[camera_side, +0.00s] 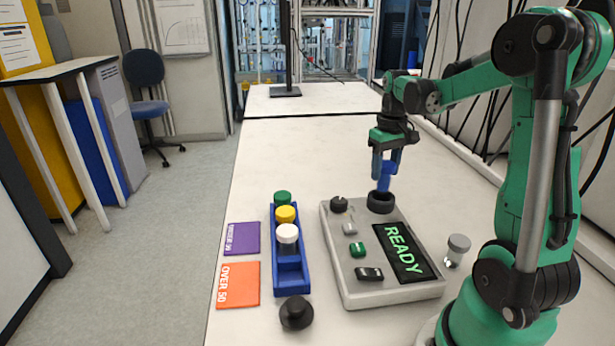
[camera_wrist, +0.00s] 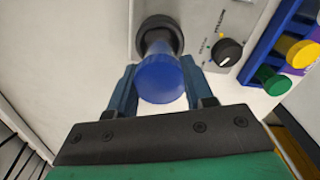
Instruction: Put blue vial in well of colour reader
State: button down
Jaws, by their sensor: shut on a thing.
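The blue vial (camera_side: 385,178) is held upright in my gripper (camera_side: 384,170) over the colour reader (camera_side: 338,240). Its lower end is at the black ring of the well (camera_side: 380,203) at the reader's back right corner. I cannot tell how deep it sits in the well. In the wrist view the blue cap (camera_wrist: 161,79) is between the two fingers of my gripper (camera_wrist: 158,88), with the black well ring (camera_wrist: 159,32) just beyond it. The reader's display (camera_side: 404,252) shows READY in green.
A blue rack (camera_side: 291,275) left of the reader holds green-, yellow- and white-capped vials. Purple (camera_side: 242,239) and orange (camera_side: 238,285) cards lie left of it. A black knob-like object (camera_side: 296,313) is in front. A grey-capped clear vial (camera_side: 457,250) stands right of the reader.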

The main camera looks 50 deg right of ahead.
aim_at(383, 184)
jog(key=shift+f, duration=0.1)
dwell(0.4)
jog(key=shift+f, duration=1.55)
jog(key=shift+f, duration=0.35)
grip_release()
jog(key=shift+r, duration=3.55)
jog(key=shift+a, duration=0.1)
